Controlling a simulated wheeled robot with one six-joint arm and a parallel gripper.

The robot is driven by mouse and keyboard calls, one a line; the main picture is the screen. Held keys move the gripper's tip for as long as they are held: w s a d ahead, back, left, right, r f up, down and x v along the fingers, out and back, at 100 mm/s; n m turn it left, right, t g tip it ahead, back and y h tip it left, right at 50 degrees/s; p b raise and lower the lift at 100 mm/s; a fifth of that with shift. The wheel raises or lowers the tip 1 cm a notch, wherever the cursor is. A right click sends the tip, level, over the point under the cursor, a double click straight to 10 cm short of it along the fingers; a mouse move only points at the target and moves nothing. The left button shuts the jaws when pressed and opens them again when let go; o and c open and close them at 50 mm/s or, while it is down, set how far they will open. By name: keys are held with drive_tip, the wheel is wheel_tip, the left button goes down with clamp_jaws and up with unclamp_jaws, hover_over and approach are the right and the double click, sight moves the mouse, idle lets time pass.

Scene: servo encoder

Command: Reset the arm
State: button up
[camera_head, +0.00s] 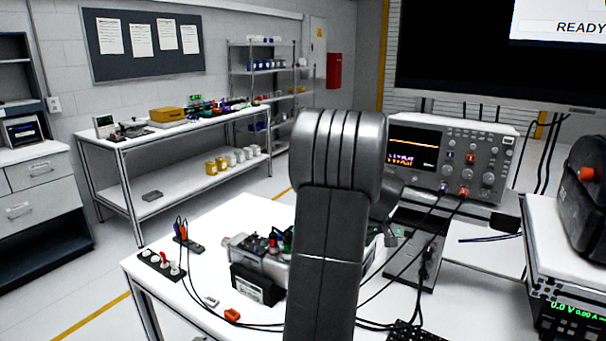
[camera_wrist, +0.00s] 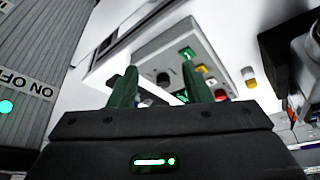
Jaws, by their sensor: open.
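My gripper shows in the wrist view (camera_wrist: 160,66), with its two dark green fingers apart and nothing held between them. Past the fingertips is a light grey box (camera_wrist: 140,45) with a dark knob (camera_wrist: 163,79) and a lit green button (camera_wrist: 187,53). Yellow and red parts sit along its right side. The gap between fingertips and box is hard to judge. In the head view my arm rises through the middle and hides the gripper and part of the workbench (camera_head: 210,250).
A grey device with cables (camera_head: 262,262) stands on the workbench beside my arm. An oscilloscope (camera_head: 450,155) stands behind at right, and a power supply (camera_head: 570,315) at far right. Dark cables cross the bench. A ribbed panel marked ON OFF (camera_wrist: 30,80) fills the wrist view's left.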

drive_tip(key=w+a, duration=0.1)
drive_tip(key=w, duration=0.1)
drive_tip(key=w+a+p, duration=0.1)
drive_tip(key=w, duration=0.3)
drive_tip(key=shift+w+a+r, duration=0.1)
drive_tip(key=shift+w+a, duration=0.15)
drive_tip(key=shift+a, duration=0.15)
drive_tip(key=x, duration=0.4)
drive_tip(key=shift+p, duration=0.4)
drive_tip(key=shift+w+f, duration=0.25)
drive_tip(key=shift+f, duration=0.35)
drive_tip(key=shift+r, duration=0.1)
